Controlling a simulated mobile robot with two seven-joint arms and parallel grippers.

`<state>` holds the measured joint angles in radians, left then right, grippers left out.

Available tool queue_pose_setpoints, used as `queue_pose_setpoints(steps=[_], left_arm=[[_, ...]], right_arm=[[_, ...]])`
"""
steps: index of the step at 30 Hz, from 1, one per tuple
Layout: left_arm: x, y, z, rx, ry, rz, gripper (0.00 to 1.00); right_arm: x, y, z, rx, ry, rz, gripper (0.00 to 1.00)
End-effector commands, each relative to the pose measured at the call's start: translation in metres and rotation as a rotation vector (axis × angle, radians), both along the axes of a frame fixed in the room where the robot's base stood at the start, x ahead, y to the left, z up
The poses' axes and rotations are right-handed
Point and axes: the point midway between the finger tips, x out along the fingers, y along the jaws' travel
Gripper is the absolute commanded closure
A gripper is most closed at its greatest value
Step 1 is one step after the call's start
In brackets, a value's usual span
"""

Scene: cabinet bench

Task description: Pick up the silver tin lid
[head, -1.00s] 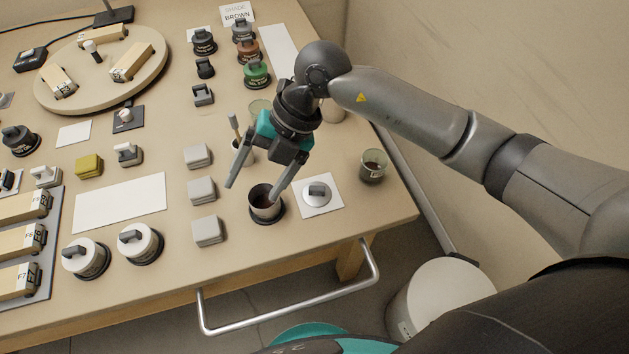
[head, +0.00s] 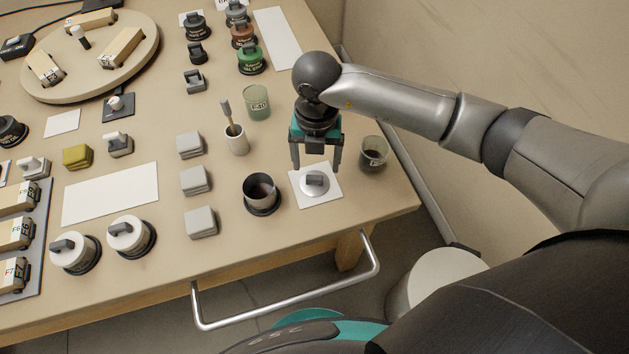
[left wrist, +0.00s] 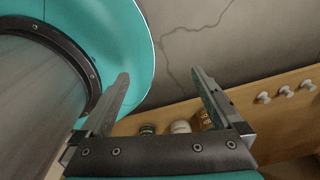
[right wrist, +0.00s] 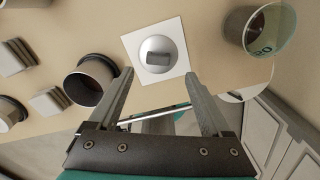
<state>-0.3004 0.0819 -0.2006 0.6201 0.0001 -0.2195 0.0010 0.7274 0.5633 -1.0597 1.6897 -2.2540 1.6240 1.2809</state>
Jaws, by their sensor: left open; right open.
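The silver tin lid (head: 314,184) is a round disc with a dark grey block handle on top. It lies flat on a white square card (head: 326,197) near the bench's front right corner. It also shows in the right wrist view (right wrist: 157,58), beyond the fingertips. My right gripper (head: 316,168) is open, pointing down above the lid's far side, with nothing between its fingers. In the right wrist view my right gripper (right wrist: 160,82) has the lid and handle between and ahead of its fingers. My left gripper (left wrist: 165,85) is open and empty, away from the lid.
A dark open tin (head: 261,194) stands just left of the card. A glass jar (head: 373,154) stands close on the right. A cup with a brush (head: 237,140) and a green glass (head: 256,102) stand behind. A metal rail (head: 290,320) runs along the bench front.

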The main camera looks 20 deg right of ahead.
Motion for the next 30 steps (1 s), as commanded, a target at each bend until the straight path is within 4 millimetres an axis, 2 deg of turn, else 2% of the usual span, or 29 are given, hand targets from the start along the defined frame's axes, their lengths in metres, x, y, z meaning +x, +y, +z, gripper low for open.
queue_pose_setpoints(steps=[4, 12, 21, 23, 30], left_arm=[[0.001, 0.003, -0.004, 0.003, -0.003, 0.000, 0.00], [0.014, 0.014, -0.015, 0.016, -0.025, 0.006, 0.00], [0.030, 0.019, -0.014, 0.022, -0.050, 0.008, 0.00], [0.029, 0.019, -0.014, 0.022, -0.050, 0.008, 0.00], [0.026, 0.016, -0.014, 0.018, -0.044, 0.007, 0.00]], right_arm=[[0.001, 0.001, -0.011, -0.001, 0.001, 0.000, 0.18], [0.004, 0.002, -0.050, 0.001, 0.002, 0.000, 0.18], [0.004, 0.002, -0.054, 0.001, 0.001, 0.001, 0.18], [0.004, 0.002, -0.054, 0.001, 0.001, 0.001, 0.22], [0.004, 0.002, -0.054, 0.001, 0.001, 0.000, 0.49]])
